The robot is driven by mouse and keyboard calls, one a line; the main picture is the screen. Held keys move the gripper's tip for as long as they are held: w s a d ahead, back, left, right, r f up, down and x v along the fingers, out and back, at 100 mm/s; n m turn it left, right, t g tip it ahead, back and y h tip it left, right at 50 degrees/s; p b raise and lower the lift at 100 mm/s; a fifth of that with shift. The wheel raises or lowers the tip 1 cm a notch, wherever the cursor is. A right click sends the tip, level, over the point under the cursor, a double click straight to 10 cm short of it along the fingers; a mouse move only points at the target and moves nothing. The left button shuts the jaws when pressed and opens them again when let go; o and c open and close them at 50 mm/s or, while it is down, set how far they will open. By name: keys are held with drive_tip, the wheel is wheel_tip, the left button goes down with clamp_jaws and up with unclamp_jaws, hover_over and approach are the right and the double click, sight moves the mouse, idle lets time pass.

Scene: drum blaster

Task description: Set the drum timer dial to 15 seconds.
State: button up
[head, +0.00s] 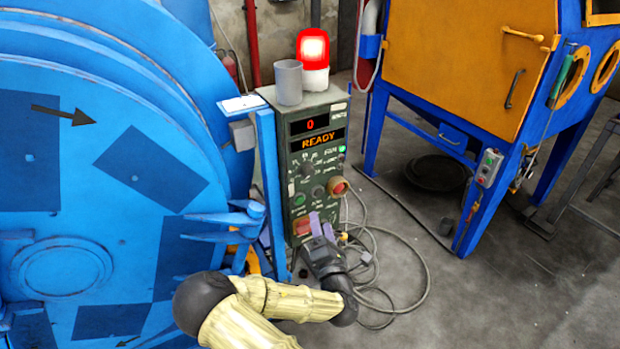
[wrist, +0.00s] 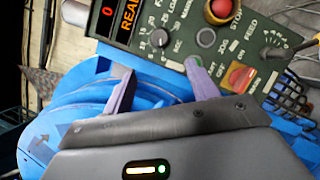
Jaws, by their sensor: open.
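The timer dial is a dark round knob (wrist: 159,39) with scale marks around it on the green control panel. In the head view the dial (head: 307,170) sits below the displays. My gripper (head: 322,222) is at the lower front of the panel, below the dial. In the wrist view my gripper (wrist: 162,68) is open and empty, its two purple fingers apart. The dial lies beyond the fingertips, roughly between them in the picture, and nothing grips it. The display (head: 310,124) reads 0 and the lower one (head: 318,141) reads READY.
A red knob (head: 338,187), a black knob (wrist: 206,37) and a red-orange switch (wrist: 239,76) are close to my fingers. The big blue drum (head: 70,180) stands left of the panel. Cables (head: 400,290) lie on the floor. A blue and orange cabinet (head: 455,60) stands at right.

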sight(310, 175)
drive_tip(key=x, duration=1.7)
drive_tip(key=shift+w, duration=0.1)
drive_tip(key=shift+c, duration=0.2)
drive_tip(key=c, duration=0.9)
